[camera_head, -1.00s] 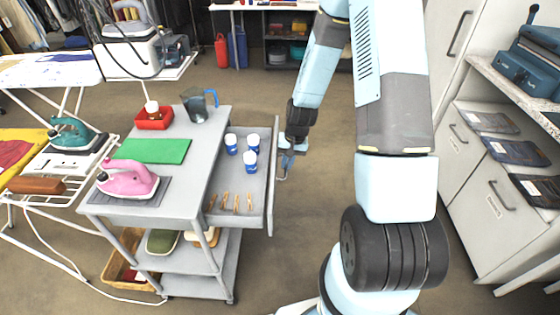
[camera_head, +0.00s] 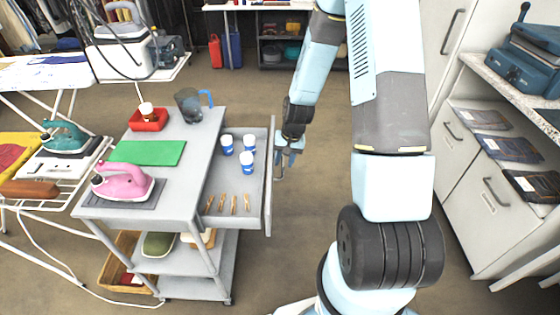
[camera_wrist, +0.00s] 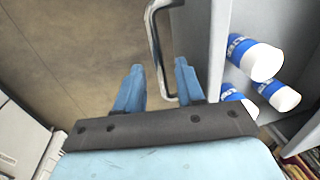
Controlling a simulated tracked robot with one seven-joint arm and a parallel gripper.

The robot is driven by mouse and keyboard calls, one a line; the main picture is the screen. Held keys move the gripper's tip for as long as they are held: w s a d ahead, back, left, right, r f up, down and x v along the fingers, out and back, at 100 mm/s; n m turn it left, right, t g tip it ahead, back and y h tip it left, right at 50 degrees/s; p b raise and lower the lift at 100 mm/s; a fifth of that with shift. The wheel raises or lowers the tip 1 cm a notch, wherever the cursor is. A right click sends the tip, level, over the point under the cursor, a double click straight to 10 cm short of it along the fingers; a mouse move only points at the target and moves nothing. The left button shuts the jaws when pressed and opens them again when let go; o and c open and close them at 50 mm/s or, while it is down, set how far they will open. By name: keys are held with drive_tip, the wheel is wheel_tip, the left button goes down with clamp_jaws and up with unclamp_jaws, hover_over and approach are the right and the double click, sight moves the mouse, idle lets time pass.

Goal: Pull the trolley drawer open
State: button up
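The grey trolley (camera_head: 189,144) stands left of centre in the head view. Its drawer (camera_head: 229,181) is pulled out to the right, with its inside in plain sight. The drawer's metal handle (camera_head: 279,168) is on the outer face; it also shows in the wrist view (camera_wrist: 153,35). My gripper (camera_head: 289,150) is beside that face, at the handle. In the wrist view its two blue fingers (camera_wrist: 158,75) are spread apart, with the lower part of the handle bar seen between them. I cannot tell whether either finger touches it.
The drawer holds blue-and-white containers (camera_head: 248,160) and several clothespins (camera_head: 233,204). A pink iron (camera_head: 123,183), green mat (camera_head: 147,152), red tray (camera_head: 148,122) and jug (camera_head: 189,106) are on the trolley top. Cabinets (camera_head: 491,215) stand at right. Floor right of the drawer is clear.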

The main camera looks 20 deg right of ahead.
wheel_tip(320, 180, up, 13)
drive_tip(key=d, duration=0.2)
drive_tip(key=shift+s+d, duration=0.15)
drive_tip(key=shift+s, duration=0.1)
idle(0.5)
drive_tip(key=s+r+n+t+h, duration=0.1)
drive_tip(key=s+r, duration=0.3)
drive_tip(key=r, duration=0.5)
drive_tip(key=s+r+n+t+h, duration=0.1)
drive_tip(key=s+r, duration=0.4)
drive_tip(key=r, duration=0.5)
drive_tip(key=s+r+t, duration=0.1)
drive_tip(key=s+r, duration=0.4)
drive_tip(key=s, duration=0.2)
drive_tip(key=s+r+n+t, duration=0.1)
drive_tip(key=s+r, duration=0.3)
drive_tip(key=s, duration=0.4)
drive_tip(key=shift+d+r+t, duration=0.2)
drive_tip(key=shift+r+t, duration=0.2)
drive_tip(key=shift+t, duration=0.1)
drive_tip(key=shift+w+a, duration=0.1)
